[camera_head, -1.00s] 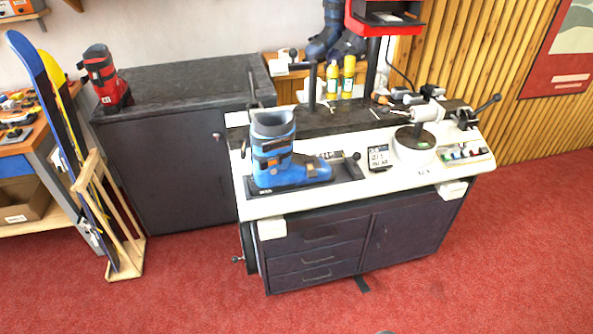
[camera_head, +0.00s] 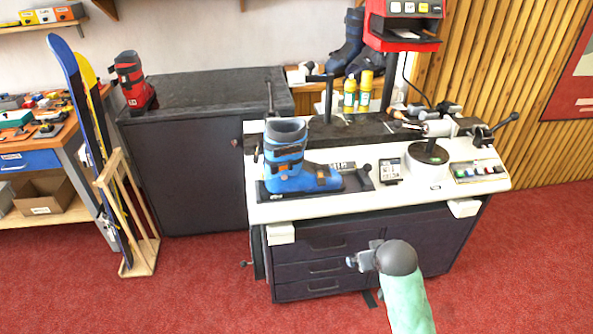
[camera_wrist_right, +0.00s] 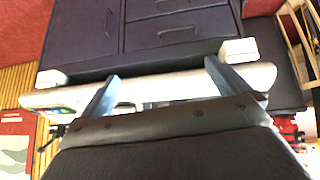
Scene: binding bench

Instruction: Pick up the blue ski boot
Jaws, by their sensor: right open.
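The blue ski boot (camera_head: 293,160) stands upright on a dark plate on the left part of the white bench top in the head view. Its straps and buckles are dark with orange-brown parts. My right gripper (camera_head: 354,258) is in front of the bench drawers, lower than the boot and to its right, apart from it. In the right wrist view its two fingers (camera_wrist_right: 164,84) are spread with nothing between them, facing the bench's front edge. The boot cannot be made out in that view. My left gripper is not in view.
A red ski boot (camera_head: 133,82) stands on the dark cabinet (camera_head: 190,165). Skis lean in a wooden rack (camera_head: 140,250). Red floor lies clear in front.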

